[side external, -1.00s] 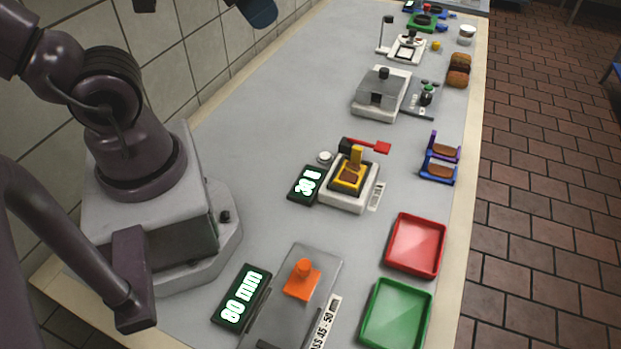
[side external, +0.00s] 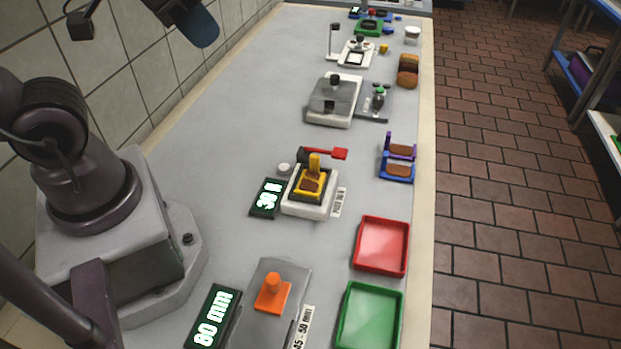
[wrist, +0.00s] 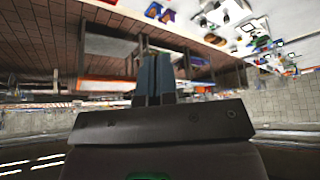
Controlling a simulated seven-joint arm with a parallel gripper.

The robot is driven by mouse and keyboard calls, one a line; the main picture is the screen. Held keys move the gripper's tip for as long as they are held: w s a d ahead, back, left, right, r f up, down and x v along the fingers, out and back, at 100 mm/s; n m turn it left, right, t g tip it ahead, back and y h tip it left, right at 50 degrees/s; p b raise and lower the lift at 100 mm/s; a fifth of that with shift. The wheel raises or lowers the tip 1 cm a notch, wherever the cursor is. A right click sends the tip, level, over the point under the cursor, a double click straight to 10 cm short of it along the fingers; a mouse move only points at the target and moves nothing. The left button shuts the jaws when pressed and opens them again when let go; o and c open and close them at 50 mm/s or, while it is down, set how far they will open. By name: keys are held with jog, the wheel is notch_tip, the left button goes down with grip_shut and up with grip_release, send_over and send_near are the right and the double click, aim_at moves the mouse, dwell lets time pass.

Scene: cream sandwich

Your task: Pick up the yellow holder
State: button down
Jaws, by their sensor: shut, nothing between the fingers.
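The yellow holder (side external: 315,165) sits in a white square device in the middle of the counter in the side external view. It is a yellow frame with an upright yellow handle and a brown slice in it. My gripper (wrist: 155,57) shows in the wrist view with its blue-grey fingers together and nothing between them. A blue end part of my arm (side external: 198,25) hangs at the top left of the side external view, well away from the holder. The holder cannot be made out for sure in the wrist view.
A red lever (side external: 340,153) reaches over the device's back. A display (side external: 269,198) stands at its left. A red tray (side external: 381,246), a green tray (side external: 370,315) and an orange-handled plate (side external: 271,293) are nearer. A purple-blue rack (side external: 397,158) stands right, near the counter edge.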

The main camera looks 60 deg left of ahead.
dwell(0.3)
jog(key=c, duration=1.1)
grip_release()
